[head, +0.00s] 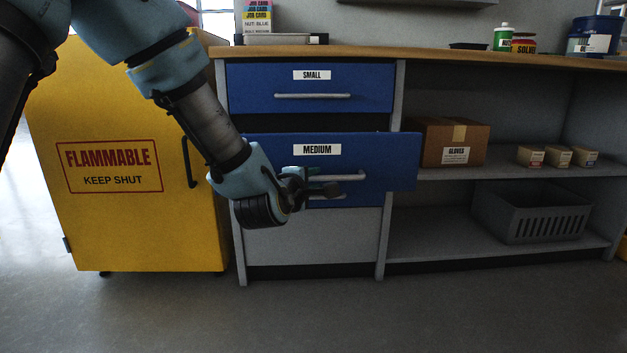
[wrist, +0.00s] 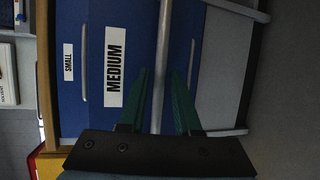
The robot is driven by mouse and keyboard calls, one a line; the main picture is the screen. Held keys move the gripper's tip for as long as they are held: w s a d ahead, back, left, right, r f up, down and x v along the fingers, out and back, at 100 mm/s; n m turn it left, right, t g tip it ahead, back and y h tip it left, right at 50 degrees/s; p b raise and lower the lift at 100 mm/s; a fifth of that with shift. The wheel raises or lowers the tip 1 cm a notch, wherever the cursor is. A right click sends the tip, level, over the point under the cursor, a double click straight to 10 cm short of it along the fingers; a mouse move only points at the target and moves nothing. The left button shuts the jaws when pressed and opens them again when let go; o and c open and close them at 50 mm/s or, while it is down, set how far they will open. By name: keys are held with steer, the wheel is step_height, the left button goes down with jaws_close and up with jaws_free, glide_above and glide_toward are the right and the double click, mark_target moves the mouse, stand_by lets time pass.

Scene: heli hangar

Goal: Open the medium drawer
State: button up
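The medium drawer (head: 385,160) has a blue front labelled MEDIUM and a horizontal bar handle (head: 345,177). In the head view its front stands out from the cabinet, with a dark gap above it, so it is partly open. My gripper (head: 318,186) is in front of the drawer, at the handle. In the wrist view the picture is turned sideways, and the handle (wrist: 162,60) runs between the two green fingers of my gripper (wrist: 161,75). The fingers are apart, with a visible gap on each side of the bar. My gripper hides part of the drawer's lower left front.
The small drawer (head: 370,88) above is shut. A yellow flammable cabinet (head: 110,225) stands at left. The right shelves hold a gloves box (head: 430,140), small cartons (head: 558,156) and a grey basket (head: 530,215). The floor (head: 400,315) in front is clear.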

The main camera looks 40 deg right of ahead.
steer(key=shift+o, duration=1)
steer(key=p+v, duration=0.2)
steer(key=v, duration=0.8)
steer(key=shift+s+a, duration=0.2)
steer(key=shift+a, duration=0.15)
